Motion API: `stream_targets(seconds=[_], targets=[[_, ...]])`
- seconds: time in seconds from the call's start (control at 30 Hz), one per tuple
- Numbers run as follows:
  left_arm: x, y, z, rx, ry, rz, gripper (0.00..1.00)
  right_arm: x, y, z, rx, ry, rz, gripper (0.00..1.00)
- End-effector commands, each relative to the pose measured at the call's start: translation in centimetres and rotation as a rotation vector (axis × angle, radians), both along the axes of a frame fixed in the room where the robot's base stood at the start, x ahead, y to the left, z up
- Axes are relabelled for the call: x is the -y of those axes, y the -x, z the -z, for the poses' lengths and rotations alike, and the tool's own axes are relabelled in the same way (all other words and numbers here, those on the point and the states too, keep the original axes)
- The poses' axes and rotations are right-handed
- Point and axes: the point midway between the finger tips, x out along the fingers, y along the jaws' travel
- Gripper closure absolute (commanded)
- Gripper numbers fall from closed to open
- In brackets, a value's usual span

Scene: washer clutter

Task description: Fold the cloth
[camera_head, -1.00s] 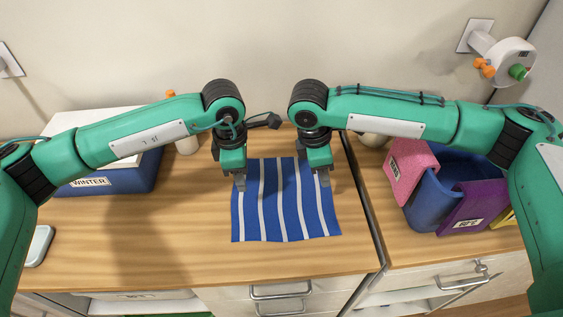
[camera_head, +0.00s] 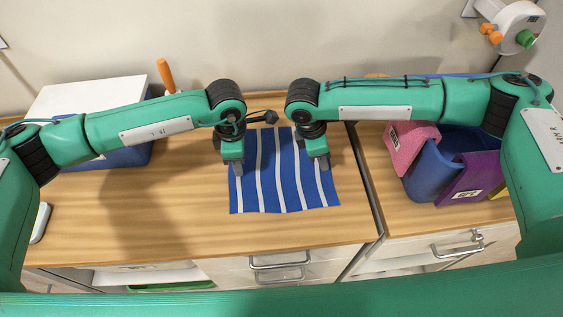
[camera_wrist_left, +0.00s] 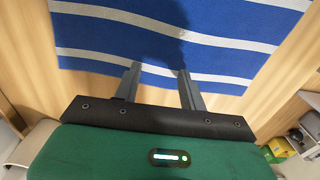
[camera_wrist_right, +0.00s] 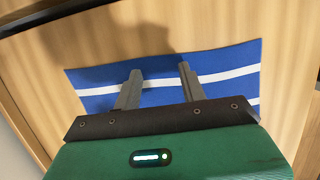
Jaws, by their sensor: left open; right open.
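The blue cloth with white stripes (camera_head: 282,190) lies flat and spread out on the wooden counter. My left gripper (camera_head: 233,168) is open over its left edge, and my right gripper (camera_head: 319,164) is open over its right side. In the left wrist view the cloth (camera_wrist_left: 215,25) lies beyond the parted, empty fingers (camera_wrist_left: 158,72). In the right wrist view the cloth (camera_wrist_right: 218,88) shows behind and between the open fingers (camera_wrist_right: 159,70). I cannot tell whether the fingertips touch the cloth. My arms hide little of its far edge.
A blue box with a white top (camera_head: 90,95) stands at the back left. A blue bin (camera_head: 430,172) with pink and purple cloths (camera_head: 470,180) stands right of the counter gap (camera_head: 368,185). A pale object (camera_head: 41,222) lies at the left edge. Counter in front of the cloth is clear.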

Motion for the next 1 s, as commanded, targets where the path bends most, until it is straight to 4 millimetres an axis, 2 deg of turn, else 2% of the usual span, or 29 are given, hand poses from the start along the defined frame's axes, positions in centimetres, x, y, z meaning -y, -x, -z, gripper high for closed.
stream_targets(seconds=[0.33,0.73,1.0], targets=[[0.01,-0.02,0.25,0.0,0.0,0.0,0.59,-0.01,-0.02,0.25,0.0,0.0,0.0,0.59],[0.0,-0.01,0.21,0.0,0.0,0.0,0.98,0.0,-0.01,0.22,0.0,0.0,0.0,0.98],[-0.01,0.0,0.22,0.0,0.0,0.0,1.0,0.01,-0.01,0.22,0.0,0.0,0.0,1.0]])
